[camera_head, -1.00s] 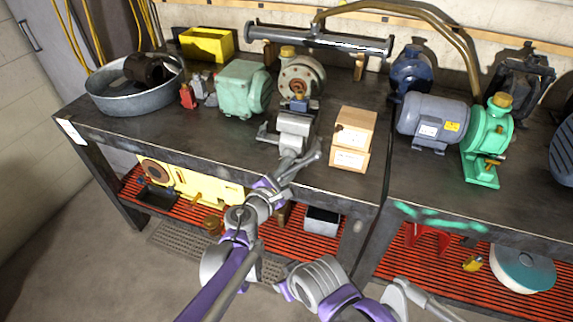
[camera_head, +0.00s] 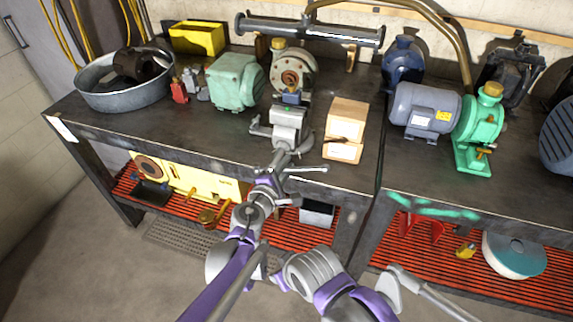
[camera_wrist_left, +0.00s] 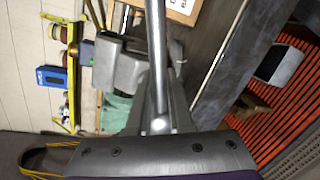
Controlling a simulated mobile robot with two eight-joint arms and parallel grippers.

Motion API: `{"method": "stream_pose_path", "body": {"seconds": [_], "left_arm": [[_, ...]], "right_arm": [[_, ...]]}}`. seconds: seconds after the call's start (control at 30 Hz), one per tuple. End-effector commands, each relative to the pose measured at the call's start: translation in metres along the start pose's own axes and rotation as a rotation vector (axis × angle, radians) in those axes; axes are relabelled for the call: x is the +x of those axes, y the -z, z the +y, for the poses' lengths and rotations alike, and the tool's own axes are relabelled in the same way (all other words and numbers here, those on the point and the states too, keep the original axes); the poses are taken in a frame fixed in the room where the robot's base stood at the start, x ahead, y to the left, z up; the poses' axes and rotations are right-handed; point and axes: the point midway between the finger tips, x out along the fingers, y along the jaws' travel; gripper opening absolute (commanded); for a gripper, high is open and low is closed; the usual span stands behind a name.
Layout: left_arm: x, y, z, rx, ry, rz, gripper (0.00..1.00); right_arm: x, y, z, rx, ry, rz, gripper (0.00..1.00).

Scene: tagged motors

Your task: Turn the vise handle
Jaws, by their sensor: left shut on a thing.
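The grey bench vise (camera_head: 290,127) stands at the front edge of the workbench, and it also shows in the left wrist view (camera_wrist_left: 118,65). Its bar handle (camera_head: 308,169) sticks out to the right at the vise's front, lying nearly level in the head view. In the left wrist view the handle bar (camera_wrist_left: 158,60) runs down between the fingers. My left gripper (camera_head: 279,168) is shut on the handle in front of the vise, and its fingers partly hide the bar. My right arm shows at the bottom of the head view, but its gripper is not visible.
A cardboard box stack (camera_head: 345,130) stands close right of the vise. A green motor (camera_head: 236,82) and a flanged motor (camera_head: 292,75) stand left and behind. A grey motor (camera_head: 425,108) is farther right.

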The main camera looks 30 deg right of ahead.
Motion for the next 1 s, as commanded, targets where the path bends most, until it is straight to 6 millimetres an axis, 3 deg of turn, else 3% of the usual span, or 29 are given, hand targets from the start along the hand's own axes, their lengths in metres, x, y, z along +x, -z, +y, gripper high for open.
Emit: {"method": "stream_pose_path", "body": {"seconds": [0.23,0.27,0.4,0.77,1.0], "left_arm": [[-0.002,0.000,-0.003,-0.001,0.003,-0.004,0.00],[-0.002,0.000,-0.003,-0.001,0.003,-0.004,0.23],[-0.001,0.000,-0.002,-0.001,0.002,-0.003,0.48],[-0.004,0.000,-0.001,-0.002,0.001,-0.001,0.48],[-0.043,0.000,-0.001,-0.002,0.001,0.000,0.48]], "right_arm": [[0.001,0.000,0.000,0.000,0.000,0.000,0.50],[0.001,0.000,0.000,0.000,0.000,0.000,0.50],[0.000,0.000,0.000,0.000,0.000,0.000,0.50],[0.000,0.000,0.000,0.000,0.000,0.000,0.50],[0.001,-0.001,0.000,0.000,0.000,-0.001,0.50]]}}
